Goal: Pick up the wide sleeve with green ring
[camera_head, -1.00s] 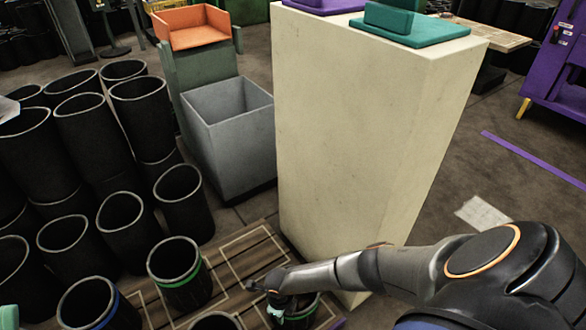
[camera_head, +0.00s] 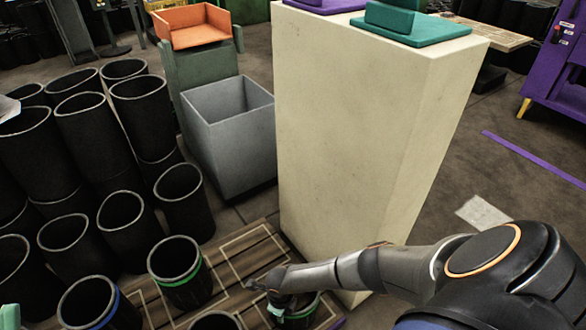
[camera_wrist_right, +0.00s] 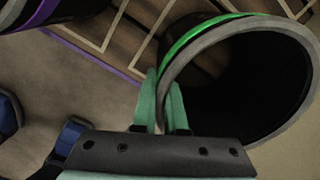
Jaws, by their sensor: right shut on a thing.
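A black sleeve with a green ring below its pale rim stands at the bottom centre of the head view, mostly hidden by my right arm. In the right wrist view this sleeve (camera_wrist_right: 245,85) shows its open mouth and green band. My right gripper (camera_wrist_right: 168,100) is shut on its wall, one mint finger on each side of the rim. In the head view the right gripper (camera_head: 284,308) is at that sleeve's rim. Another green-ringed sleeve (camera_head: 181,278) stands upright to its left. A mint tip of my left gripper (camera_head: 9,317) shows at the lower left edge; its jaws are cut off.
A blue-ringed sleeve (camera_head: 98,308) and many plain black sleeves (camera_head: 125,222) stand at left. The marked wooden pallet (camera_head: 238,270) lies under the front sleeves. A tall cream block (camera_head: 345,130) rises close behind my right gripper. A grey bin (camera_head: 228,140) stands behind.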

